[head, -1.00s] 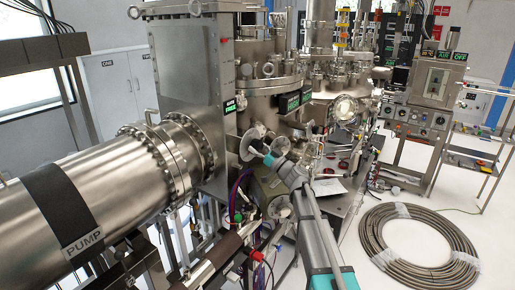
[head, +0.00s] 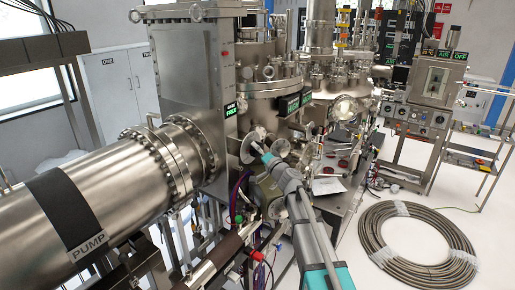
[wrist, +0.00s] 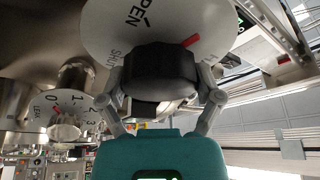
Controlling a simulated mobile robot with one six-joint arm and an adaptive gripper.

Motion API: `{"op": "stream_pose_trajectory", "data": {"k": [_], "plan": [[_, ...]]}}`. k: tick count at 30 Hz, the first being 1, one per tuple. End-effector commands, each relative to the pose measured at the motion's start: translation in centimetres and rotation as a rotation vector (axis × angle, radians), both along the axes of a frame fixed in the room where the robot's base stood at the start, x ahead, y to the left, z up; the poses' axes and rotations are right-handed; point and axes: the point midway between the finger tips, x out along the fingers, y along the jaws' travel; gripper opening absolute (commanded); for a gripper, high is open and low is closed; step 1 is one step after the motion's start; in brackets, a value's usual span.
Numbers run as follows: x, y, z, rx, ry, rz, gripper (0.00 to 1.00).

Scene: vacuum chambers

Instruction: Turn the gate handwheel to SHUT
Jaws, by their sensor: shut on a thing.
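The gate handwheel is a black knob (wrist: 160,75) in front of a round white dial plate (wrist: 108,28) in the wrist view. The plate reads OPEN near the top and SHUT at the left, partly hidden by the knob and a finger. A red pointer (wrist: 191,41) shows at the knob's upper right, away from the SHUT lettering. My gripper (wrist: 163,88) has one finger on each side of the knob and is shut on it. In the head view my gripper (head: 264,155) reaches a pale disc (head: 249,146) beside the gate housing (head: 192,90).
A second dial (wrist: 66,118), marked LEAK with numbers, sits left of my gripper in the wrist view. The large PUMP pipe (head: 110,200) fills the left of the head view. A coiled hose (head: 372,242) lies on the floor at right, with open floor around it.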

Motion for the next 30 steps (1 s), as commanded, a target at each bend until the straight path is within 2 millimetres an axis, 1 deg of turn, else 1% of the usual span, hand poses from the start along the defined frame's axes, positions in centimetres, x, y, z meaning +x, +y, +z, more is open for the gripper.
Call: {"op": "stream_pose_trajectory", "data": {"k": [1,18,30], "plan": [[0.01,0.0,0.3,0.021,0.03,-0.001,0.36],[-0.02,0.03,0.1,0.227,0.34,0.0,0.36],[-0.11,0.02,-0.22,0.301,0.45,0.002,0.36]]}}
